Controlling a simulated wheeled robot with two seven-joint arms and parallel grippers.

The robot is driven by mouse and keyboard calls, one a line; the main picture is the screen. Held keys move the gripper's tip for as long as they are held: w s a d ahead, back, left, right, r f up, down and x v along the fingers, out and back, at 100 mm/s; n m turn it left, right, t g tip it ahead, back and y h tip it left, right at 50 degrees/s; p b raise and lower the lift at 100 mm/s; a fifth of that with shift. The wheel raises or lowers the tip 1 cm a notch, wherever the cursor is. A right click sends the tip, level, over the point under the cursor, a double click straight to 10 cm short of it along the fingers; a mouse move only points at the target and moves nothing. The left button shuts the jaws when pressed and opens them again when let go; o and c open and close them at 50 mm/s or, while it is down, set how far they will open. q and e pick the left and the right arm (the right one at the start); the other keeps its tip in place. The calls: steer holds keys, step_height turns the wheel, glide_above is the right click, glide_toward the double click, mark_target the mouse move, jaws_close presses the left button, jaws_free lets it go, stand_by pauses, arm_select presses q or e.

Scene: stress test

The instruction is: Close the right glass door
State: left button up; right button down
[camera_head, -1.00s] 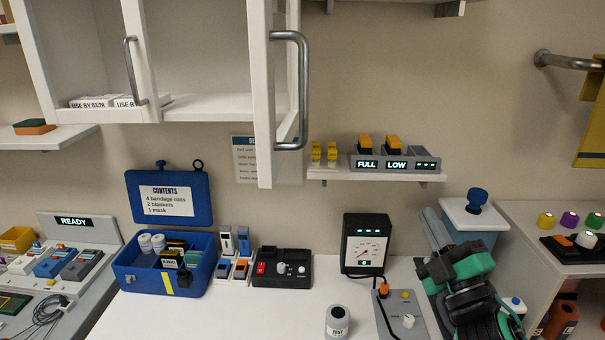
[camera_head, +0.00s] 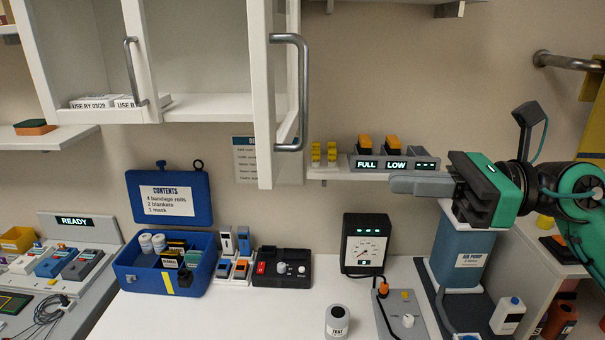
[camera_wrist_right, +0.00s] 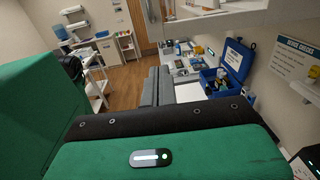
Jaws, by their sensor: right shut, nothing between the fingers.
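The right glass door (camera_head: 264,100) of the white wall cabinet stands swung open toward me, seen nearly edge-on. Its grey bar handle (camera_head: 303,92) is on the near frame. My right gripper (camera_head: 396,184) is level in front of the small wall shelf, to the right of the door and lower than most of the handle. It points left, its fingers are shut and empty, and it is clear of the door in the picture. The fingers also show in the right wrist view (camera_wrist_right: 155,86). My left gripper is not in view.
The small shelf (camera_head: 330,172) with orange-topped chargers is close behind my right gripper. A black gauge box (camera_head: 366,243), a blue pump (camera_head: 462,255) and an open blue kit (camera_head: 190,280) stand below.

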steer(key=p, duration=0.7)
glide_toward(277, 176)
steer(key=a, duration=0.5)
steer(key=shift+w+a+r, duration=0.1)
steer(key=shift+a+r, duration=0.15)
steer(key=shift+a+f+p, duration=0.2)
steer(key=shift+a+p, duration=0.3)
steer(key=shift+a, duration=0.15)
steer(key=shift+w, duration=0.1)
